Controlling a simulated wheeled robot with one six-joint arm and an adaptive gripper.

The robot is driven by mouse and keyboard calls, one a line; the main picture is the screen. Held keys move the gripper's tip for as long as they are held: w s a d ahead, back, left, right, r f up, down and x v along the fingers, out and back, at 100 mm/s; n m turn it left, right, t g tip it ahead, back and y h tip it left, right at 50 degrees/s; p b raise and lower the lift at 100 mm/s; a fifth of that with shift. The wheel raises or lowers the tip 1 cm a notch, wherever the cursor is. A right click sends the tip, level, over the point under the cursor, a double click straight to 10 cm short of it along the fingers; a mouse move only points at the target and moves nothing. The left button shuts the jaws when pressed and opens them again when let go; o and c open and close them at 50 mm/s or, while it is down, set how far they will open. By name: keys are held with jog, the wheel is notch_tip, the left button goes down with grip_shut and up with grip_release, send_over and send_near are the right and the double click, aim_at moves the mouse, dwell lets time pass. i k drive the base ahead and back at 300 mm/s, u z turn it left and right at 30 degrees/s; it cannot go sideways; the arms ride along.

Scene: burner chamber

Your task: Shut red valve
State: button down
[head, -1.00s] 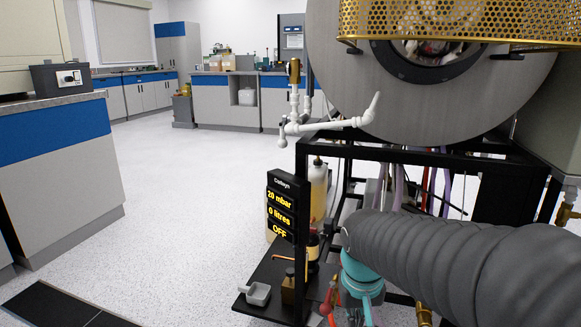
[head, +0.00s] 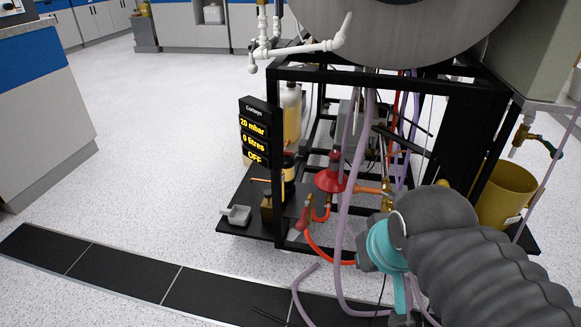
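A red lever-like handle (head: 304,214) with a grey tip stands at the front of the rig's lower shelf, joined to orange-red tubing (head: 318,243). A larger red, cone-shaped part (head: 332,180) sits just behind it to the right. Which of the two is the red valve, and how far it is turned, I cannot tell. My arm, in a grey ribbed sleeve with a teal joint, comes in from the lower right and ends to the right of these red parts. The fingers of my gripper do not show.
A black frame (head: 275,150) carries a display (head: 257,133) reading 20 mbar, 0 litres, OFF. Purple hoses (head: 347,215) hang in front of the shelf and onto the floor. A yellow bucket (head: 507,195) stands at the right. The floor on the left is clear.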

aim_at(301, 225)
jog(key=z, duration=2.6)
jog(key=k, duration=0.9)
jog(key=u, duration=2.55)
